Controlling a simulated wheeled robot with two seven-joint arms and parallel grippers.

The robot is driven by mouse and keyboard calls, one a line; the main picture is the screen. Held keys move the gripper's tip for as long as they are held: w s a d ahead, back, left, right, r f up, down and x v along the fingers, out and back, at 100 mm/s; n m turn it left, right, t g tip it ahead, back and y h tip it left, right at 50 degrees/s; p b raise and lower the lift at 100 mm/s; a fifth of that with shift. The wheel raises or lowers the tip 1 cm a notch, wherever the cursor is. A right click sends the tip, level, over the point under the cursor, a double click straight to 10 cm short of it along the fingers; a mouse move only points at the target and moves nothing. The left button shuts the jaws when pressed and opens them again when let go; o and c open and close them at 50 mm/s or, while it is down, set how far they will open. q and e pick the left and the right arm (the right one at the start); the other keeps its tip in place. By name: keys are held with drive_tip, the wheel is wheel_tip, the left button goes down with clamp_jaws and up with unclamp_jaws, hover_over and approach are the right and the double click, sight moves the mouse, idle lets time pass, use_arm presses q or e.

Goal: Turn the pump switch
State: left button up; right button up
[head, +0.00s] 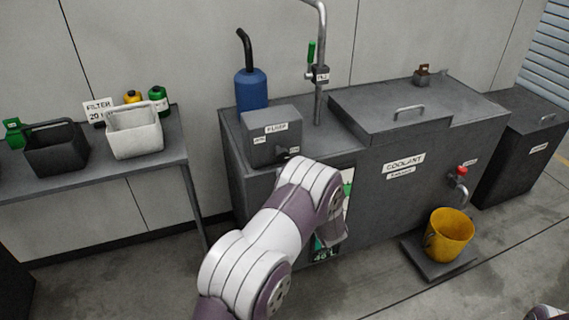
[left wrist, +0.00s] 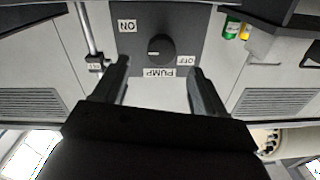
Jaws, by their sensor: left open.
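The pump switch is a dark round knob (left wrist: 160,50) on the front of a grey box (head: 270,136) with a PUMP label. In the left wrist view the picture is upside down. The ON label (left wrist: 127,26) is at upper left and the OFF label (left wrist: 187,61) at right. A short white mark on the knob lies towards its left side. My left gripper (left wrist: 159,67) is open and empty, its fingers on either side of the view of the knob. I cannot tell whether they touch it. In the head view my arm mostly hides the gripper. My right gripper is out of view.
The box sits on a coolant tank (head: 415,180) beside a blue bottle (head: 251,90) and a vertical pipe (head: 320,85). A yellow bucket (head: 449,238) stands below a red-handled tap (head: 460,172). A side table (head: 95,178) holds bins at left.

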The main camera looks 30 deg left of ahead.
sight(283, 157)
use_arm(q)
drive_tip(key=x, duration=0.8)
drive_tip(key=shift+w+a+b, duration=0.1)
drive_tip(key=shift+a+b, duration=0.25)
drive_tip(key=shift+a, duration=0.05)
drive_tip(key=c, duration=1)
